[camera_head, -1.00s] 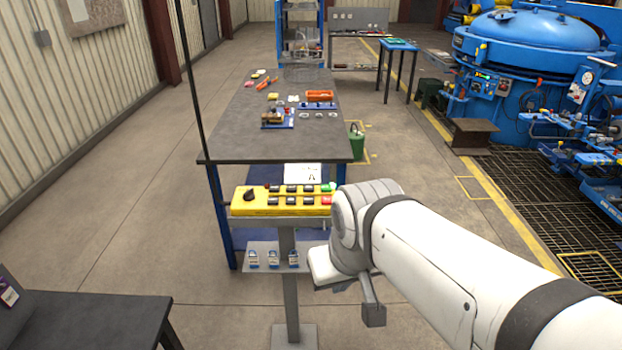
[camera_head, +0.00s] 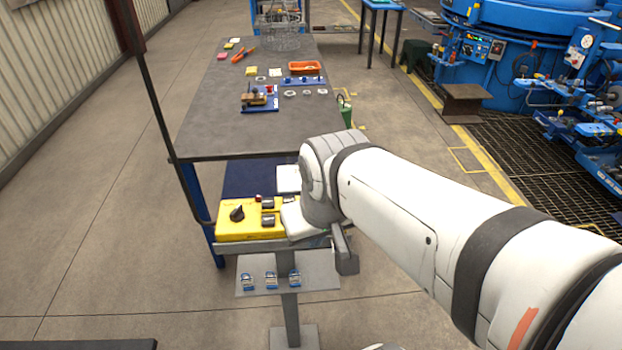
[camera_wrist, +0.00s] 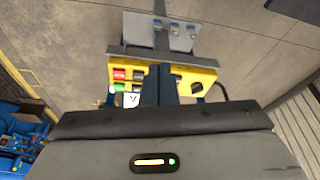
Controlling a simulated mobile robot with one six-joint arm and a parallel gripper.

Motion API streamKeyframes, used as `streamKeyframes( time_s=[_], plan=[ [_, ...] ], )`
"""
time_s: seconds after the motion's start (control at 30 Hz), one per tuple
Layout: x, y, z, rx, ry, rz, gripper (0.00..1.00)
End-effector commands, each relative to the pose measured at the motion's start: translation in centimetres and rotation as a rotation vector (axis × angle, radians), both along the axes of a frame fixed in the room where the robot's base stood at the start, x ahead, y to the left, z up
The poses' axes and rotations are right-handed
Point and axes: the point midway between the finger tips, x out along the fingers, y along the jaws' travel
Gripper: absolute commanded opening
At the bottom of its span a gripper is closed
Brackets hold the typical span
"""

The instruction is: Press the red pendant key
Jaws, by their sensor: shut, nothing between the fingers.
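The yellow pendant (camera_head: 232,229) stands on a grey post in front of the workbench. Its right part is hidden behind my arm in the head view. In the wrist view the pendant (camera_wrist: 206,75) appears the other way up, with the red key (camera_wrist: 119,73) near its left end and a green key (camera_wrist: 115,89) beside it. My gripper (camera_wrist: 160,69) is shut and empty. Its dark fingers lie across the middle of the pendant in the wrist view, to the right of the red key. I cannot tell whether the fingertips touch the pendant. The fingers are hidden in the head view.
A grey shelf (camera_head: 310,283) with blue padlocks sits on the post below the pendant. The dark workbench (camera_head: 205,120) behind holds an orange tray (camera_head: 305,68) and small parts. A black pole rises left of the pendant. Floor at left is clear.

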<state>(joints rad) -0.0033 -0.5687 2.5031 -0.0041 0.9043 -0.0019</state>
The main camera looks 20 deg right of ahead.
Motion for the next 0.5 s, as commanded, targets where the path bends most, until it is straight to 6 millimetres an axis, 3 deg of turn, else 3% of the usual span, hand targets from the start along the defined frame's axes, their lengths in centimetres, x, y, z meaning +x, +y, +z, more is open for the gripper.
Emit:
streamKeyframes(
  time_s=[0.17, 0.27, 0.37, 0.5],
  plan=[
    [0.1, -0.1, 0.0, -0.003, -0.001, 0.000, 0.00],
    [1.1, -1.1, 0.1, -0.039, -0.021, -0.003, 0.00],
    [3.6, -3.3, 0.4, -0.133, -0.076, 0.012, 0.00],
    [9.6, -9.4, 1.4, -0.353, -0.200, 0.090, 0.00]
  ],
)
